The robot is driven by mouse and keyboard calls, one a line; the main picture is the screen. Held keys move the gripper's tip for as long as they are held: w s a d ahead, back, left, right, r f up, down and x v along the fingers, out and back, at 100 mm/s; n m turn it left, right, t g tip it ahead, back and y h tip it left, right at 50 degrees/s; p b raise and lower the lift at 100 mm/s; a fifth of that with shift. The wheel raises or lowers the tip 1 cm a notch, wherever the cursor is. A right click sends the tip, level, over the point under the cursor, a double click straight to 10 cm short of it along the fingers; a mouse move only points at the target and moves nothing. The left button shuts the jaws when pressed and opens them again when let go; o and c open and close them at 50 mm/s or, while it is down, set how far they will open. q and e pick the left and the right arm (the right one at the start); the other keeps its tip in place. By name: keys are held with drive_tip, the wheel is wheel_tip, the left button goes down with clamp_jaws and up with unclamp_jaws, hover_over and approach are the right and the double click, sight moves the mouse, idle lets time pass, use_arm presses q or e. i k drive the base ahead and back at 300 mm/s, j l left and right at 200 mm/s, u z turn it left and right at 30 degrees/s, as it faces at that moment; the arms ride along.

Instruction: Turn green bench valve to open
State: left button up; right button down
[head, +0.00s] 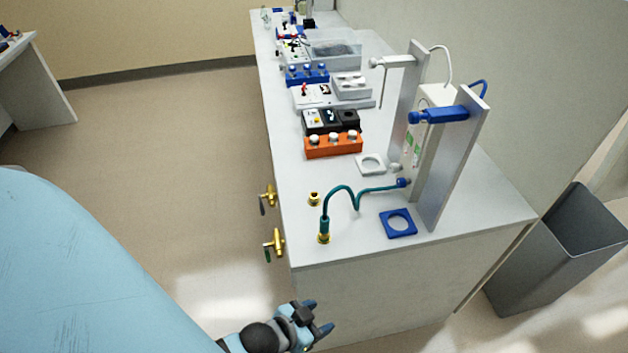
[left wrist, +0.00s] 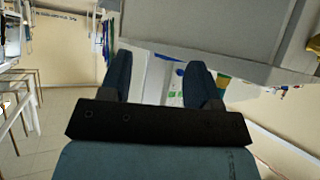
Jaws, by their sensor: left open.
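The green bench valve (head: 275,243) is a brass valve on the left front face of the white bench, near its near corner. Its green handle (head: 267,255) hangs downward. A second brass valve (head: 269,194) with a dark grey handle sits farther along the same face. My left gripper (head: 319,316) is below the bench top at the near end, apart from the valve and to its lower right. In the left wrist view its two fingers (left wrist: 159,82) are spread with nothing between them. My right gripper is not in view.
A teal hose (head: 341,188) rises from a brass fitting on the bench (head: 450,215). Metal stands, a blue square ring (head: 398,223) and an orange block (head: 333,146) stand on top. A grey bin (head: 560,250) is at right. The floor left of the bench is clear.

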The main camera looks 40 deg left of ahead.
sight(266, 249)
drive_tip(key=u, duration=1.65)
drive_tip(key=i+l, duration=0.05)
drive_tip(key=l, duration=0.05)
